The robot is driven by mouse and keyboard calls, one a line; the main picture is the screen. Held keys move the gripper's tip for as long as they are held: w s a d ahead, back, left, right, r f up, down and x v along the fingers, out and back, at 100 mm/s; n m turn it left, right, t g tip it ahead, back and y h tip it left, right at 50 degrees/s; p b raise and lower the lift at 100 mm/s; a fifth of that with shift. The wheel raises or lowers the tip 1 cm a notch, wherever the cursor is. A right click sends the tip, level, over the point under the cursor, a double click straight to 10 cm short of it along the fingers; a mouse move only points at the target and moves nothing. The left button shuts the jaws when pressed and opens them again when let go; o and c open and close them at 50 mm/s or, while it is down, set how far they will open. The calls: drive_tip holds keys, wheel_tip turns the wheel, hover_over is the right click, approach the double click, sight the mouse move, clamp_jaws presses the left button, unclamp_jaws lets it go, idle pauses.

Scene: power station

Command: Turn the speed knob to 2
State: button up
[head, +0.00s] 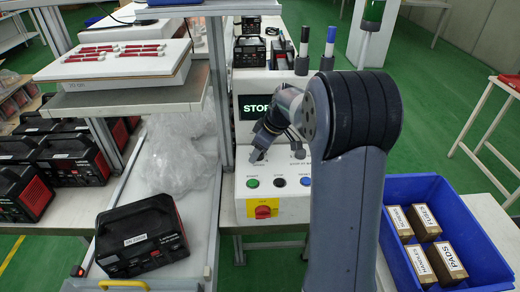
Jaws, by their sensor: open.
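My gripper (257,155) points down at the upper left of the panel face, above the green button. It is open. The gripper and wrist cover the knob area, so I cannot make out the speed knob, its pointer or whether a finger touches it. Small labels on the panel are too small to read.
Below are a green button (252,183), a black button (279,181), a blue button (306,181) and a red switch on yellow (263,211). A black-red device (140,237) lies at left. A blue crate (447,215) with labelled boxes stands at right. A shelf post (219,85) rises close left.

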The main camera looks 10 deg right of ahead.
drive_tip(key=v, duration=1.1)
drive_tip(key=shift+f, duration=0.1)
drive_tip(key=x, duration=1)
drive_tip(key=shift+a+f, duration=0.1)
drive_tip(key=shift+f, duration=0.1)
drive_tip(key=shift+w+f, duration=0.1)
drive_tip(key=shift+f, duration=0.05)
